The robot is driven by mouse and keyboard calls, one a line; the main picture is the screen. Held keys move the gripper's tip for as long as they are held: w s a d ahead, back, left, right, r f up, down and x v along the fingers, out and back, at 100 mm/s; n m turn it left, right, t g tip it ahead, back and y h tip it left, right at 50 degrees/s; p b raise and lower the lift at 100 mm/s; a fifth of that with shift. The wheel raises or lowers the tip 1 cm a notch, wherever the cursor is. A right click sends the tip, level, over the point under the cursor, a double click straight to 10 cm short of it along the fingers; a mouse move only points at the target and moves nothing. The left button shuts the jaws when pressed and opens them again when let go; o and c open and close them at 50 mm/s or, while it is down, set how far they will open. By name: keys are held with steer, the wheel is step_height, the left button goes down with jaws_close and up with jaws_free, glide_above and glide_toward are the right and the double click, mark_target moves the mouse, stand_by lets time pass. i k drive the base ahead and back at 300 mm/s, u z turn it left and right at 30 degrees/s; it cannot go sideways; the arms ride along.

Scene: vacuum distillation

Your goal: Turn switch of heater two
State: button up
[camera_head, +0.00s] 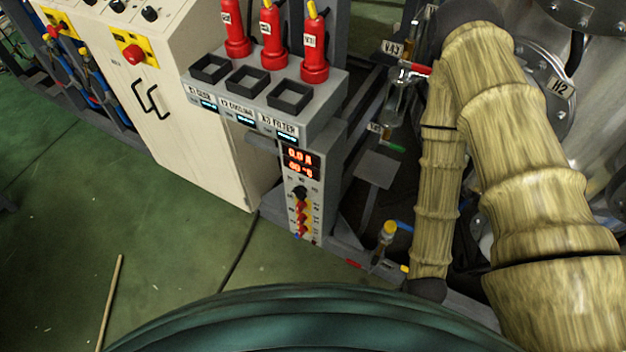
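A narrow grey control panel (303,215) stands left of centre below a shelf. Its display (299,162) glows red and reads about 0.0 A on top, with a temperature line below. A round black knob (300,192) sits under the display, above a row of red, yellow and blue parts. I cannot read the small marks around the knob, nor tell which heater this panel serves. A label H2 (561,88) is on a round metal flange (540,75) of the tank at the upper right. My gripper is not in view.
A grey shelf holds three red bottles (272,42) and several black square holders (248,80). A cream cabinet (195,110) stands left. Small valves (387,236) stick out near the floor. The green floor (190,250) at left is mostly clear; a thin stick (110,300) lies there.

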mark_target(303, 218)
steer(key=z, duration=1.2)
steer(key=k, duration=1.35)
steer(key=u, duration=1.9)
